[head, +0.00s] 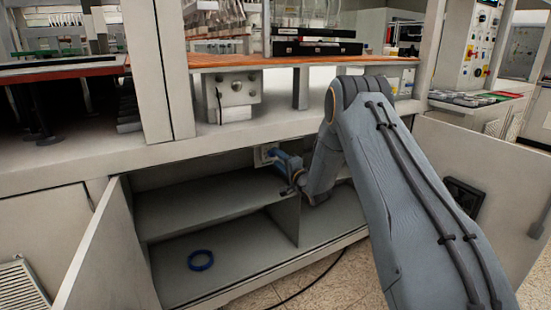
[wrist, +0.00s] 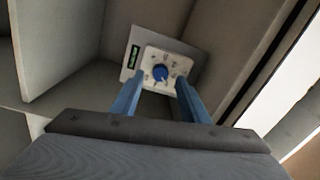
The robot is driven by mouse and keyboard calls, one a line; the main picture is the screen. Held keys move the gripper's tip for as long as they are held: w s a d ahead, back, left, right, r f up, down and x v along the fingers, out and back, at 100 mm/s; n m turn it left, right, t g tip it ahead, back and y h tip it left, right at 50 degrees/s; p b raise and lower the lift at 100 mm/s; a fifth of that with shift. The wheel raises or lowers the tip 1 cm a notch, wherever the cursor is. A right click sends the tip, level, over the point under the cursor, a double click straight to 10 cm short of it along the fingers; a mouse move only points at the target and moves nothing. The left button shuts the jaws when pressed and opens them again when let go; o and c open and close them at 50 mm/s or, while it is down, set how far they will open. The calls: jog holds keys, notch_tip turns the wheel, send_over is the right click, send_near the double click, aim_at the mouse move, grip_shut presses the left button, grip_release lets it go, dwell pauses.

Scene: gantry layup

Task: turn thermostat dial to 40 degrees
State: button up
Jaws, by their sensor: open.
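The thermostat dial is a round blue knob (wrist: 160,73) on a white marked faceplate (wrist: 152,58), seen in the wrist view. A small green display (wrist: 134,56) sits to the left of the faceplate. The marks around the knob are too small to read. My gripper (wrist: 158,88) has two blue fingers, apart and empty, reaching toward the faceplate on either side below the knob. In the head view my gripper (head: 284,163) is inside the open cabinet, close to a pale panel (head: 265,154) on its back wall. The knob is hidden there.
The cabinet has a left door (head: 105,255) and a right door (head: 480,190), both open. A shelf (head: 205,200) and a vertical divider (head: 286,217) stand inside. A blue ring (head: 200,260) lies on the cabinet floor. The wooden worktop (head: 225,60) is above.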

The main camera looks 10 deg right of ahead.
jog(key=v, duration=0.5)
jog(key=shift+s+d, duration=0.1)
jog(key=shift+s, duration=0.3)
